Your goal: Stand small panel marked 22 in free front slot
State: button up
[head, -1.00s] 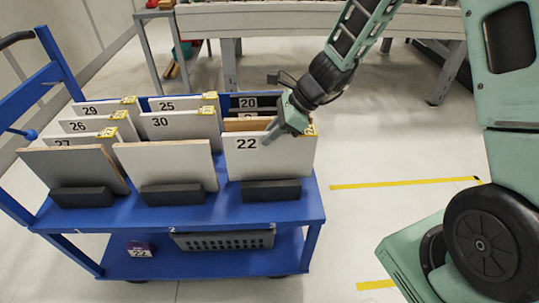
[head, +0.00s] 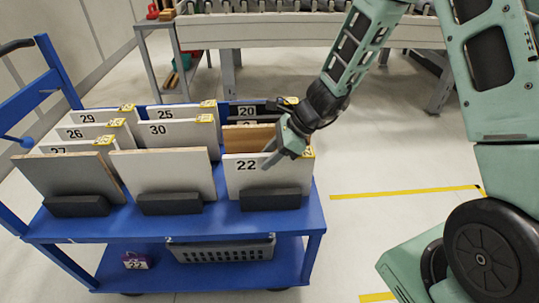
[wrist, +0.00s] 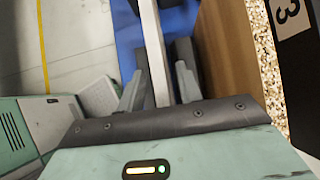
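The small white panel marked 22 (head: 232,180) stands upright in the black front-right slot holder (head: 271,199) on the blue cart. Its lower edge is hidden by the holder. My gripper (head: 283,158) is at the panel's upper right edge, with one finger in front of its face. In the wrist view the panel shows edge-on as a pale strip (wrist: 152,45) between the fingers of my gripper (wrist: 160,88). Gaps show between the strip and both fingers, so the gripper is open around it.
Panels marked 30 (head: 180,133), 25 (head: 185,112) and several others stand in the cart's rows. A brown panel (head: 246,138) stands close behind panel 22.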

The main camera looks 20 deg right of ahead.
jog(key=shift+r, duration=0.2)
jog(key=p+v, duration=0.3)
jog(key=v, duration=0.7)
jog(key=shift+d+r, duration=0.15)
jog(key=shift+r, duration=0.05)
jog(key=shift+s+d+r, duration=0.25)
jog(key=shift+d+r, duration=0.05)
jog(key=shift+r, duration=0.2)
jog(key=s+a+r+n+g+h, duration=0.1)
jog(key=s+a+r+n+g, duration=0.25)
jog(key=s+a+n, duration=0.5)
jog(key=s+a+r+n+h, duration=0.2)
jog(key=s+n, duration=0.6)
jog(key=n, duration=0.2)
jog(key=s+a+r+n+t+h, duration=0.1)
jog(key=s+a+r+n+h, duration=0.1)
jog(key=s+n, duration=0.6)
jog(key=n+h, duration=0.1)
jog(key=n, duration=0.2)
jog(key=shift+a+h, duration=0.2)
jog(key=shift+h, duration=0.1)
jog(key=shift+p, duration=0.35)
